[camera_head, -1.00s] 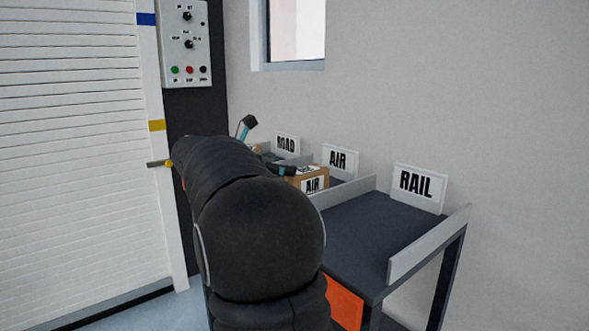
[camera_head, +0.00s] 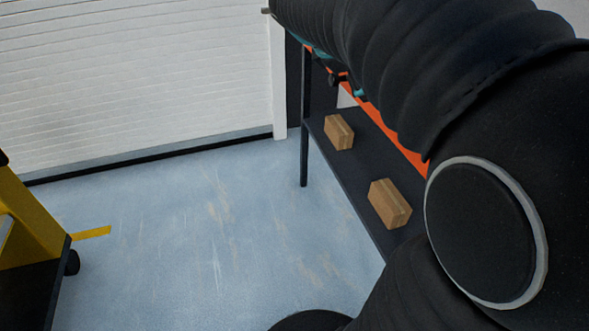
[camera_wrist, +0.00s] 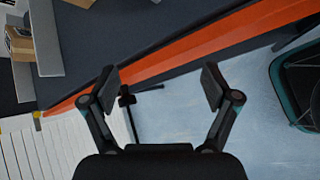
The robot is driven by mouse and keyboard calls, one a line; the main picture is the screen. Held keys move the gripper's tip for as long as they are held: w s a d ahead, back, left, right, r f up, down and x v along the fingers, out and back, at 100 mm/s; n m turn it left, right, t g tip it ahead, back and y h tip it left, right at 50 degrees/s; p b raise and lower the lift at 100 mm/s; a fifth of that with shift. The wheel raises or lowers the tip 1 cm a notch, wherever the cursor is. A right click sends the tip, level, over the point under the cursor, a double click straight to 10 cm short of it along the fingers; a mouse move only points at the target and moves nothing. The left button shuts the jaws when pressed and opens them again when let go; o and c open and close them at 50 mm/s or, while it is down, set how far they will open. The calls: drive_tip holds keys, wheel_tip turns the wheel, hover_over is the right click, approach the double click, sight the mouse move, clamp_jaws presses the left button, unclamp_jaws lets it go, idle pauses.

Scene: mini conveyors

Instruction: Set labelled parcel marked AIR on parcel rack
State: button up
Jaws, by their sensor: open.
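My gripper (camera_wrist: 160,88) is open in the wrist view, with nothing between its fingers. It is beside the orange front edge (camera_wrist: 180,58) of the dark rack, over the floor side. Another brown parcel (camera_wrist: 68,8) shows at the top edge beside a grey divider (camera_wrist: 45,38). The head view does not show the rack's top surface or its signs; my arm covers much of that side.
In the head view, two plain brown boxes (camera_head: 339,132) (camera_head: 390,203) lie on the rack's dark lower shelf (camera_head: 352,165). A white shutter (camera_head: 140,80) stands behind. A yellow and black wheeled unit (camera_head: 30,225) is at the left. The blue-grey floor (camera_head: 210,230) between is clear.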

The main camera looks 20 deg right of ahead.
drive_tip(key=s+a+f+m+t+y, duration=0.1)
drive_tip(key=s+a+f+m+y, duration=0.2)
drive_tip(key=a, duration=0.4)
drive_tip(key=s+a+f+m+t+y, duration=0.1)
drive_tip(key=s+a+f+m+y, duration=0.2)
drive_tip(key=s+a+f, duration=0.3)
drive_tip(key=s+a+f+m+t+y, duration=0.1)
drive_tip(key=s+a+f+m+y, duration=0.2)
drive_tip(key=a, duration=0.5)
drive_tip(key=s+f+m, duration=0.1)
drive_tip(key=s+m, duration=0.1)
drive_tip(key=shift+s+a+f+t, duration=0.15)
drive_tip(key=shift+s+f+t, duration=0.2)
drive_tip(key=shift+s+t, duration=0.05)
